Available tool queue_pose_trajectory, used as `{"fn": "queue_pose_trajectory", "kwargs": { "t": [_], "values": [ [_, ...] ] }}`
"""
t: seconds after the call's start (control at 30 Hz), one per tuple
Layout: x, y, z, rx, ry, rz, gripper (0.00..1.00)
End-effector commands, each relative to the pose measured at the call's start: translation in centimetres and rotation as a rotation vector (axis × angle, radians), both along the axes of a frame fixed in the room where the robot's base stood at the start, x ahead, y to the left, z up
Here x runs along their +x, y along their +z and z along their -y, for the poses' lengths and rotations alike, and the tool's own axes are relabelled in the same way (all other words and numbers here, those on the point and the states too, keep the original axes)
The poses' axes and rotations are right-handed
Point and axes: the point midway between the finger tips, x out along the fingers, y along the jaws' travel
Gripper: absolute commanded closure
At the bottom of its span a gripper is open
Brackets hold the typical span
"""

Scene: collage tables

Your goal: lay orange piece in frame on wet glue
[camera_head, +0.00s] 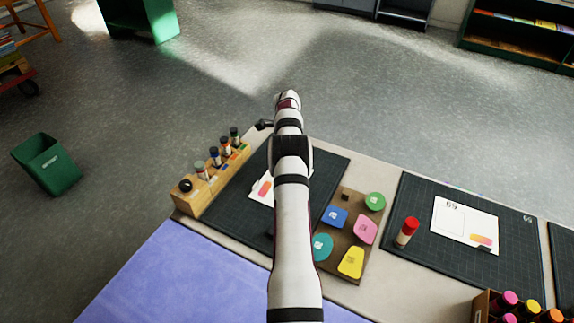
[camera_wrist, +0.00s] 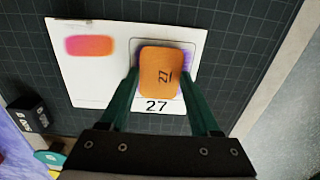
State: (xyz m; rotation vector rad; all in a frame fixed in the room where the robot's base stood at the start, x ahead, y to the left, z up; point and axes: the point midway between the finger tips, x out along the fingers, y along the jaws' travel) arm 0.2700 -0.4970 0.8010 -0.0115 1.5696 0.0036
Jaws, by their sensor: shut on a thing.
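The piece appears over the printed frame (camera_wrist: 134,42) on a white card (camera_wrist: 85,78) numbered 27. Purple wet glue (camera_wrist: 187,62) shows inside the frame beside the piece. I cannot tell whether the piece touches the card. In the head view, my arm hides the gripper and the orange piece; part of the card (camera_head: 262,189) shows left of the arm.
The card lies on a dark cutting mat (camera_head: 330,170). A brown board (camera_head: 340,270) with several coloured pieces is to the right. A wooden rack (camera_head: 190,205) of glue sticks stands left. A red-capped stick (camera_head: 406,232) stands on another mat (camera_head: 420,195) with a card (camera_head: 462,222).

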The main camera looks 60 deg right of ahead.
Motion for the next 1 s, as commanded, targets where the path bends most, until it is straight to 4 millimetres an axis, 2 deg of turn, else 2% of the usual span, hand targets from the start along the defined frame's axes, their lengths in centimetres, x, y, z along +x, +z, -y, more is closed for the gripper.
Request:
{"fn": "queue_pose_trajectory", "kwargs": {
  "t": [0.13, 0.17, 0.3, 0.37, 0.67, 1.0],
  "values": [
    [0.0, 0.0, 0.0, 0.0, 0.0, 0.0, 0.63],
    [0.0, 0.0, 0.0, 0.0, 0.0, 0.0, 0.35],
    [0.0, 0.0, 0.0, 0.0, 0.0, 0.0, 0.1],
    [0.0, 0.0, 0.0, 0.0, 0.0, 0.0, 0.02],
    [0.0, 0.3, 0.0, -0.001, 0.0, 0.0, 0.02],
    [0.0, 3.6, 0.1, -0.002, 0.0, 0.001, 0.02]
  ]
}}
